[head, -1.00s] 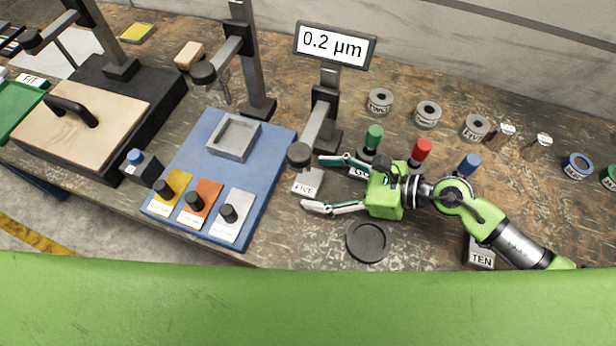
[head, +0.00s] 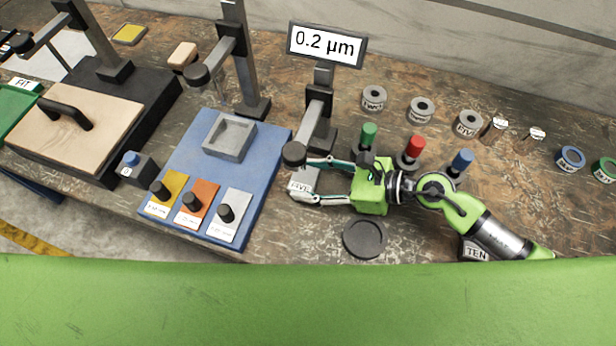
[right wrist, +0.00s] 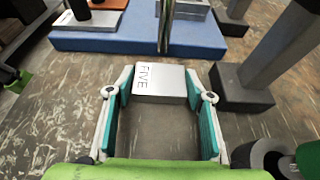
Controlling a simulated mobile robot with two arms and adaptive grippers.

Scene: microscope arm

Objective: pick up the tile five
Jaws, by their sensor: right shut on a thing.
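The tile five is a small pale grey block (head: 301,186) with a white label reading FIVE. It is on the bench by the foot of the dark gauge stand, under its round black tip. My right gripper (head: 314,181) comes from the right and is shut on the tile, one finger on each side. In the right wrist view the tile (right wrist: 162,82) sits between the teal-padded fingertips, its label facing up. I cannot tell whether it is clear of the bench.
A gauge stand (head: 320,115) with a 0.2 µm display (head: 327,45) stands just behind. A blue plate (head: 185,172) with a grey tray (head: 230,137) lies left. A black disc (head: 364,239), coloured-knob pegs and a tile TEN (head: 477,250) lie around my right arm.

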